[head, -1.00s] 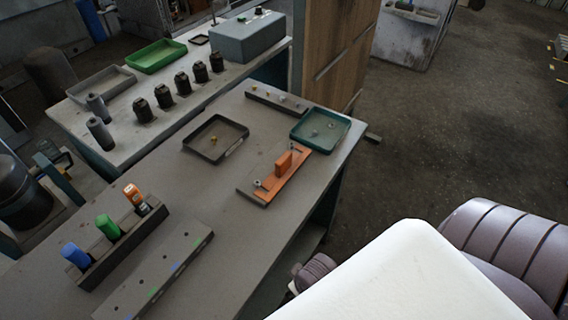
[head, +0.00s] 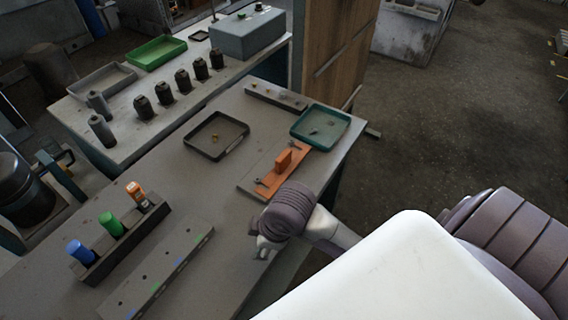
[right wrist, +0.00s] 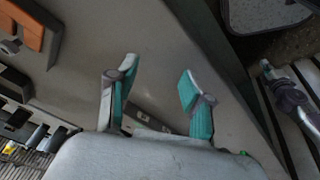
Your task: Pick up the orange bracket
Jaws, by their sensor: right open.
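The orange bracket (head: 283,161) is a flat orange strip with an upright block. It sits on a grey fixture plate (head: 251,187) near the table's right edge, in the head view. Part of the bracket (right wrist: 27,28) shows at the top left of the right wrist view. My right gripper (head: 265,249) is over the table's right edge, nearer to me than the bracket and apart from it. In the right wrist view my right gripper (right wrist: 158,73) is open and empty, its teal-padded fingers spread over bare table. My left gripper is not seen in the head view.
A teal tray (head: 346,132) and a dark tray (head: 189,143) stand beyond and left of the bracket. A long grey bar (head: 139,286) and a rack (head: 103,267) with blue, green and orange items lie to the left. Bare table lies between the rack and the bracket.

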